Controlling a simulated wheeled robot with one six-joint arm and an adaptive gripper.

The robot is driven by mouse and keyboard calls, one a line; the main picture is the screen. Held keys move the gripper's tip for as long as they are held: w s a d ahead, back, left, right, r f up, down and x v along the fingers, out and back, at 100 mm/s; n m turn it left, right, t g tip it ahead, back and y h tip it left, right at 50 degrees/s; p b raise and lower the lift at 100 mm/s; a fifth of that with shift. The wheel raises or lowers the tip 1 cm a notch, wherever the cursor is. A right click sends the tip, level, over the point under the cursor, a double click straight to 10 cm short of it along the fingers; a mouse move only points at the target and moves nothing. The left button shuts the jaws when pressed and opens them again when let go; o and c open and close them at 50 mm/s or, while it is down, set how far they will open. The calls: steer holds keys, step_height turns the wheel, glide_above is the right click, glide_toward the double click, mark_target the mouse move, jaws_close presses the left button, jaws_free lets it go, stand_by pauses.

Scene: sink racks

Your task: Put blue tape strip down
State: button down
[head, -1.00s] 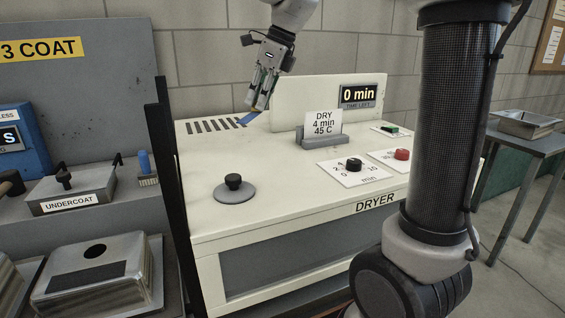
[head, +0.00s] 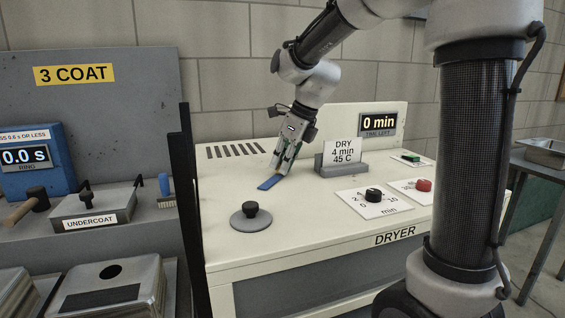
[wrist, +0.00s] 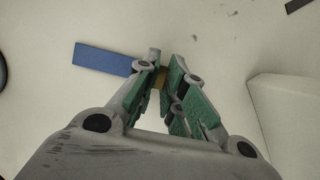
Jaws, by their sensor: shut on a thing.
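The blue tape strip (head: 270,183) is a flat blue rectangle close to the cream top of the dryer (head: 330,210). In the wrist view the strip (wrist: 100,58) sticks out to the left of my fingertips. My gripper (head: 282,172) points down and is shut on the strip's right end, left of the DRY card. In the wrist view my gripper (wrist: 160,72) has its fingertips together, with a small yellowish-brown bit between them. I cannot tell for sure whether the strip touches the dryer top.
A round grey lid with a black knob (head: 250,215) lies just left and in front of the strip. The DRY card holder (head: 342,165) stands to the right, with a dial (head: 373,195) in front of it. Vent slots (head: 235,151) lie behind. Bare top surrounds the strip.

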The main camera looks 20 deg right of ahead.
steer(key=c, duration=1.5)
jaws_free()
steer(key=shift+f, duration=0.1)
steer(key=v, duration=1.2)
